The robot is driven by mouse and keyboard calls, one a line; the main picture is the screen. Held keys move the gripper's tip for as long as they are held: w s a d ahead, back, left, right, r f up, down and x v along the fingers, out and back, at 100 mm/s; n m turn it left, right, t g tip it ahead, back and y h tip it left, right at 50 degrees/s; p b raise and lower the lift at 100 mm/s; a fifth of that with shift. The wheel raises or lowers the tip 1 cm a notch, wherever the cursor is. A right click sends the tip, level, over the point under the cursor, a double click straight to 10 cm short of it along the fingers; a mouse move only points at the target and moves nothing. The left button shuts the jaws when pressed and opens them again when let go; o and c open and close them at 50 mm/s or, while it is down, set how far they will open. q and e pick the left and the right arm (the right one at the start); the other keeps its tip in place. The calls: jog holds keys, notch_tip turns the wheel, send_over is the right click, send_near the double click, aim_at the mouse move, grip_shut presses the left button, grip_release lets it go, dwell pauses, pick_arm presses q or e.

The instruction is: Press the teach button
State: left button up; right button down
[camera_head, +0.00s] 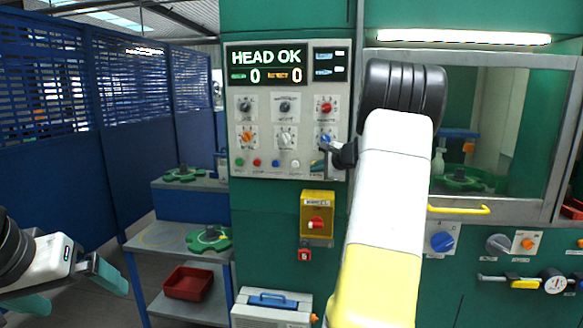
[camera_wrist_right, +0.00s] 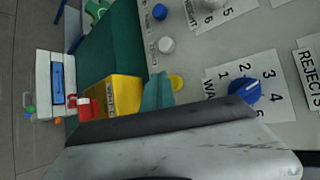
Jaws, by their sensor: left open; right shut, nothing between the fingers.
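The grey control panel (camera_head: 262,135) has a lower row of small push buttons: green (camera_head: 239,162), red (camera_head: 257,163), blue (camera_head: 275,163) and white (camera_head: 294,164). A yellow button (camera_wrist_right: 177,82) shows in the right wrist view, past the white one (camera_wrist_right: 166,45). The button labels are too small or cut off to read, so I cannot tell which is teach. My right gripper (camera_head: 324,166) is shut and empty at the panel's lower right. Its teal tip (camera_wrist_right: 158,92) is close beside the yellow button; contact is unclear. My left gripper (camera_head: 82,292) is open and empty at lower left.
The display (camera_head: 267,66) reads "HEAD OK" with two zeros. Rotary knobs, including a blue one (camera_wrist_right: 245,90), sit above the buttons. A yellow box with a red switch (camera_head: 317,210) is below the panel. Shelves with a red bin (camera_head: 188,284) stand left.

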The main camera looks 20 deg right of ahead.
jog(key=shift+w+d, duration=0.15)
jog(key=shift+w, duration=0.05)
jog(key=shift+w+d, duration=0.25)
jog(key=shift+w, duration=0.1)
dwell(0.8)
jog(key=shift+s, duration=0.1)
jog(key=shift+s+a, duration=0.45)
jog(key=shift+s, duration=0.2)
jog(key=shift+s, duration=0.1)
jog(key=shift+s+a, duration=0.65)
jog(key=shift+s, duration=0.35)
jog(key=shift+s+a, duration=0.65)
jog(key=shift+s, duration=0.35)
